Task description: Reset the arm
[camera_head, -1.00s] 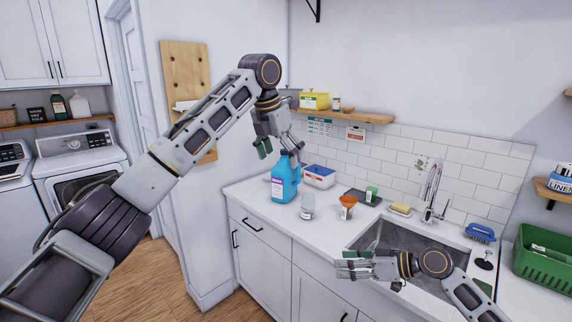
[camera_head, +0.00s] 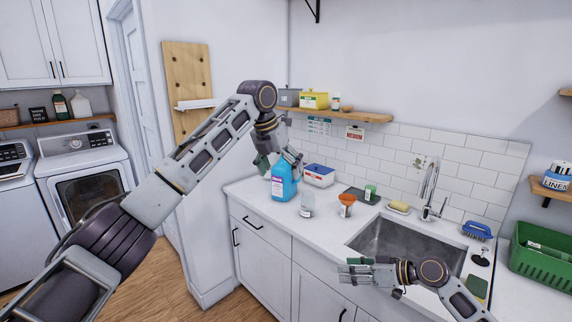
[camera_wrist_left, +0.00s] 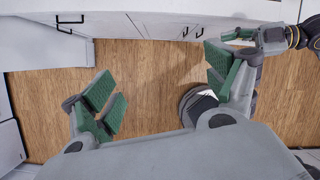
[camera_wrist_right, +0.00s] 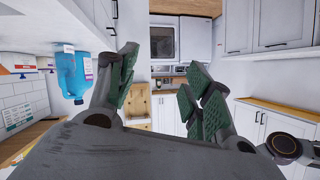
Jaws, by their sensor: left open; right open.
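My right gripper (camera_head: 356,273) is open and empty, in front of the sink's near edge in the head view. In the right wrist view its fingers (camera_wrist_right: 158,92) are apart with nothing between them. The blue jug also shows beside them at left (camera_wrist_right: 70,76).
The white counter (camera_head: 262,198) carries a clear cup (camera_head: 307,204), an orange funnel-like cup (camera_head: 346,203), a green cup (camera_head: 370,193) and a white-and-blue box (camera_head: 319,175). The sink (camera_head: 400,240) is near my right arm. A green basket (camera_head: 540,258) stands right. A wooden shelf (camera_head: 350,115) is above.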

